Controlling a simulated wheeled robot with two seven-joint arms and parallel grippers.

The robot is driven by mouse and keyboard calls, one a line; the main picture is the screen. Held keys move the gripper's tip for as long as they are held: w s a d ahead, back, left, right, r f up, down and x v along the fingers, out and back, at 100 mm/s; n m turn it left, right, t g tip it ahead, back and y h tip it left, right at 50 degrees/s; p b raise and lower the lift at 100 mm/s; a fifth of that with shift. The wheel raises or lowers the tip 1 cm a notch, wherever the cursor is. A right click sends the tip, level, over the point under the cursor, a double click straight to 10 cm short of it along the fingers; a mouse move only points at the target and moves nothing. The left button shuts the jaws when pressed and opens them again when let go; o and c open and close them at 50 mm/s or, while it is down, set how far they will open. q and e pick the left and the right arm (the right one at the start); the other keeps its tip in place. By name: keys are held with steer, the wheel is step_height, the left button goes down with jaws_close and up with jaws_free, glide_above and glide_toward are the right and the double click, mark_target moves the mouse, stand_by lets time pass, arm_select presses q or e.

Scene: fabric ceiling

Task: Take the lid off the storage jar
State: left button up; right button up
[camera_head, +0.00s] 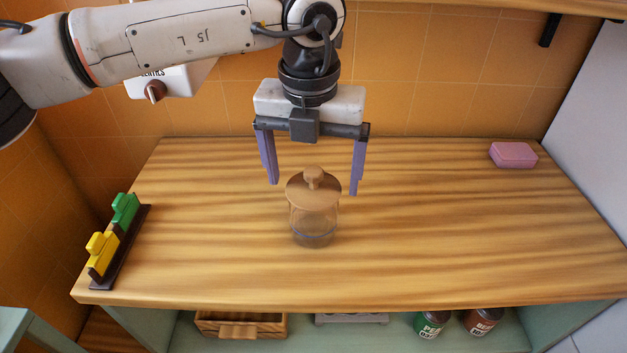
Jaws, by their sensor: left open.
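The storage jar (315,226) is clear glass and stands upright on the wooden counter, near the middle. Its round wooden lid (300,193) with a knob on top sits on the jar's mouth. My left gripper (313,188) points down with its two purple fingers wide apart. The fingers show on either side of the lid's knob in the picture, apart from the lid, and nothing is held between them. How far the fingers are behind or above the lid is hard to tell. My right gripper is not in view.
A dark rack (127,246) with green and yellow pieces stands at the counter's left edge. A pink block (513,154) lies at the back right. Below are a wooden box (240,325) and two cans (432,324). The counter around the jar is clear.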

mark_target(313, 171)
arm_select(q)
steer(key=shift+f, duration=0.35)
steer(key=c, duration=1.1)
step_height(313, 171, up, 10)
steer(key=shift+r+b, duration=0.1)
steer(key=shift+b, duration=0.45)
